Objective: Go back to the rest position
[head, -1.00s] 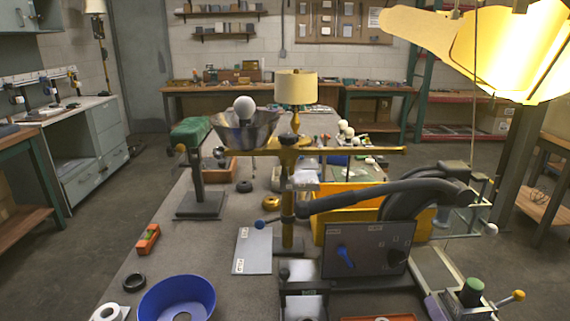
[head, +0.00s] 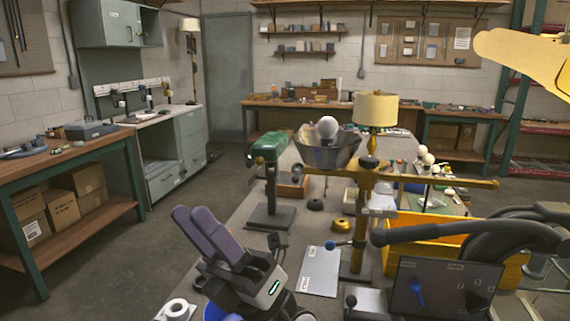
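My gripper (head: 195,213) is in the lower middle of the head view, with two purple fingers on a dark grey body. Its fingers point up and to the left, above the near left edge of the workbench. The fingers lie almost side by side in this view, so I cannot tell whether they are open or shut. I see nothing held between them. My gripper hides most of the blue bowl (head: 213,312). A metal bowl (head: 330,150) with a white globe (head: 327,127) in it sits at the yellow stand's crossbar. A cream-shaded lamp (head: 376,109) stands behind.
A yellow crate (head: 400,258) and a dark panel (head: 440,289) with a blue lever stand at the right. A white roll (head: 177,309) lies near the gripper's base. Another bench (head: 100,160) with cardboard boxes is at the left. Open floor lies between the benches.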

